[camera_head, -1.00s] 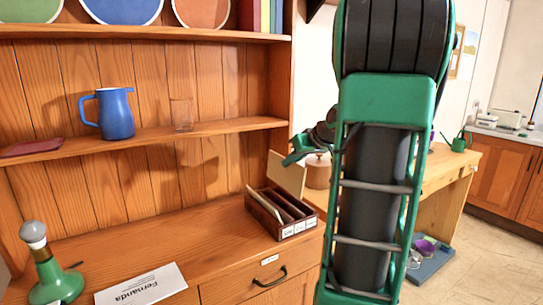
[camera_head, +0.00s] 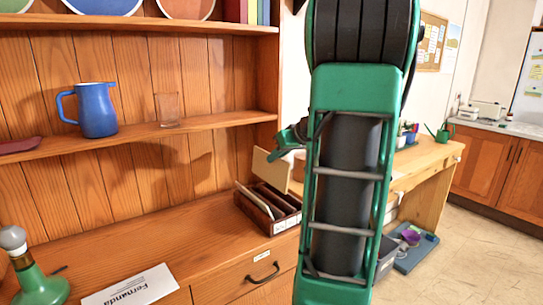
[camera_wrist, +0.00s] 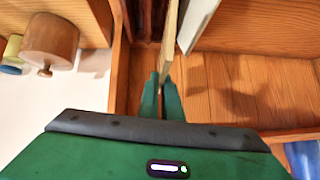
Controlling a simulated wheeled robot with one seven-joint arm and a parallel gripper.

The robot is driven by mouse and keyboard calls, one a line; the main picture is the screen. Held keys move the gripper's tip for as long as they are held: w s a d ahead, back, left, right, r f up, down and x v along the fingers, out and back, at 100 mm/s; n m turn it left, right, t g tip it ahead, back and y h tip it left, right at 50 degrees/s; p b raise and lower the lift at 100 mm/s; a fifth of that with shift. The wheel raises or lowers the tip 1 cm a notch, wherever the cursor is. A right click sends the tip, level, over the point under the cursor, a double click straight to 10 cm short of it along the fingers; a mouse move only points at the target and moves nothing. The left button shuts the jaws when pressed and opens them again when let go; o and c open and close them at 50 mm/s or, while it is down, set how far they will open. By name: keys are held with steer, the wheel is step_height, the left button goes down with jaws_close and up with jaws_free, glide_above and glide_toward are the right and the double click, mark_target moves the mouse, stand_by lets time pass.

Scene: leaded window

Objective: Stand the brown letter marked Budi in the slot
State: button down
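A plain tan-brown letter (camera_head: 270,171) stands tilted at the back right of the dark brown letter rack (camera_head: 286,224). No name is readable on it. In the wrist view the letter (camera_wrist: 171,38) shows edge-on between the fingertips of my gripper (camera_wrist: 160,92), which are closed on it. My gripper (camera_head: 277,154) is partly hidden behind my arm in the head view. The rack has several slots with small white labels, too small to read. A pale letter (camera_head: 253,201) stands in its left slot. I cannot tell whether the tan letter's lower edge is inside a slot.
A white letter marked Fernanda (camera_head: 130,287) lies flat on the cabinet top, beside a green bottle-like object (camera_head: 38,284). A blue jug (camera_head: 97,110) and a clear glass (camera_head: 167,110) stand on the shelf above. A wooden desk (camera_head: 430,157) is at the right.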

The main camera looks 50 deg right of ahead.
mark_target(275, 185)
steer(key=shift+f, duration=5.4)
steer(key=c, duration=1.9)
jaws_free()
steer(key=shift+o, duration=0.2)
steer(key=v, duration=1)
steer(key=shift+s+r, duration=0.25)
steer(key=shift+s, duration=0.05)
